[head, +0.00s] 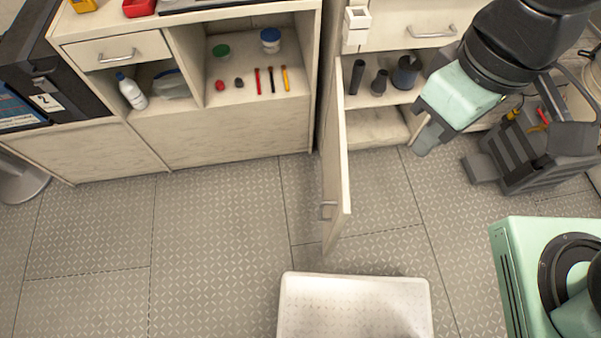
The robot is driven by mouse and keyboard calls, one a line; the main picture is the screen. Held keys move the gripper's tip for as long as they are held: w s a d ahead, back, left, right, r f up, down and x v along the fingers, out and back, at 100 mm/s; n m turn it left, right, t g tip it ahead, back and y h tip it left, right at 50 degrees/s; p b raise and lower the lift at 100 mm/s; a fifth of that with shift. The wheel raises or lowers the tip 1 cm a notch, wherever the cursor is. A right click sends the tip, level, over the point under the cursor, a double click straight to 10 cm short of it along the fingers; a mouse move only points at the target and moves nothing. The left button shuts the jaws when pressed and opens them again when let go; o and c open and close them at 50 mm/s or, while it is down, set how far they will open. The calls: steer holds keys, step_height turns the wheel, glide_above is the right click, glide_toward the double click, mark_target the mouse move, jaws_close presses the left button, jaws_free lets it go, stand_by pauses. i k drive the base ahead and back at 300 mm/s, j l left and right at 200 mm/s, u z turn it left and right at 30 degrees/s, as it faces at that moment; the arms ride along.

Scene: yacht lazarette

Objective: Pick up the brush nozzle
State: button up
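Several dark attachments stand on the shelf of the open cabinet (362,101): a tall slim one (357,77) at the left, a shorter one (379,83) with a wider base in the middle, and a wider blue-grey one (406,73) at the right. One of them may be the brush nozzle; bristles are too small to make out, so I cannot tell which. My gripper (427,139) hangs in front of the cabinet, to the right of and nearer than these items, touching none of them. Its fingers are seen from the side, and their opening does not show.
The cabinet door (335,160) stands open into the room, left of my gripper. A white tray (355,305) lies below it. A dark grey tool caddy (520,150) stands at the right. Another cabinet with small items (245,65) is at the left.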

mark_target(378, 85)
steer(key=j+z, duration=0.1)
steer(key=j, duration=0.7)
steer(key=z, duration=0.3)
steer(key=i+l+u, duration=0.1)
steer(key=l+u, duration=0.25)
steer(key=l, duration=0.5)
steer(key=l+u, duration=0.35)
steer(key=l, duration=0.55)
steer(key=i+l+u, duration=0.15)
steer(key=l+u, duration=0.15)
steer(key=l, duration=0.15)
steer(key=i+l+u, duration=0.1)
steer(key=l+u, duration=0.25)
steer(key=l, duration=0.15)
steer(key=l+u, duration=0.3)
steer(key=l, duration=0.15)
steer(key=i+l+u, duration=0.3)
steer(key=l, duration=0.35)
steer(key=i, duration=0.1)
